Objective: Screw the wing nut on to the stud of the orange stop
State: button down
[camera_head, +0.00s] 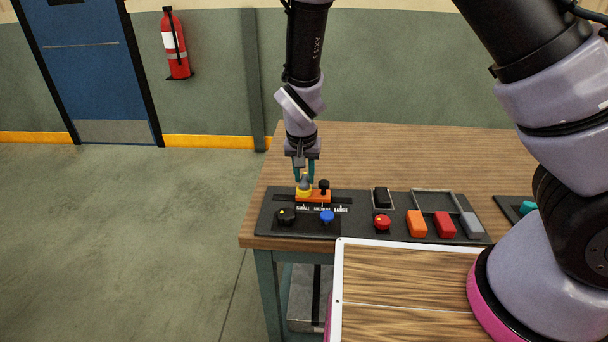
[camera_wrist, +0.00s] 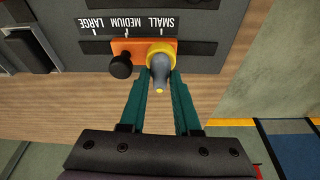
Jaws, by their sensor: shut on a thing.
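The orange stop (camera_head: 314,197) sits on the dark panel and also shows in the wrist view (camera_wrist: 127,46), beside the SMALL and MEDIUM marks. A black knob (camera_wrist: 121,66) stands on it. At its SMALL end is the grey, tapered wing nut (camera_wrist: 160,65), with a yellow ring (camera_wrist: 160,48) at its base and a yellow tip toward my wrist. The stud itself cannot be made out. My gripper (camera_wrist: 163,78) points down over that end, its teal fingers shut on the wing nut. Whether the nut is fully seated cannot be told.
The panel (camera_head: 350,228) holds a black knob (camera_head: 286,216), a blue knob (camera_head: 327,216) and a red button (camera_head: 382,222). To the right are an orange block (camera_head: 416,224), a red block (camera_head: 445,224) and a grey block (camera_head: 471,224). The wooden table behind is clear.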

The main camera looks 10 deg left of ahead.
jog(key=shift+w+d, duration=0.3)
jog(key=m+h, duration=0.1)
jog(key=m, duration=0.2)
jog(key=shift+s+a, duration=0.1)
jog(key=m+h, duration=0.1)
jog(key=m, duration=0.3)
jog(key=shift+d+g, duration=0.2)
jog(key=shift+g, duration=0.1)
jog(key=shift+c, duration=1.8)
grip_release()
jog(key=shift+d, duration=0.15)
jog(key=shift+c, duration=0.7)
jog(key=shift+a, duration=0.2)
jog(key=shift+a, duration=0.1)
jog(key=shift+r, duration=0.15)
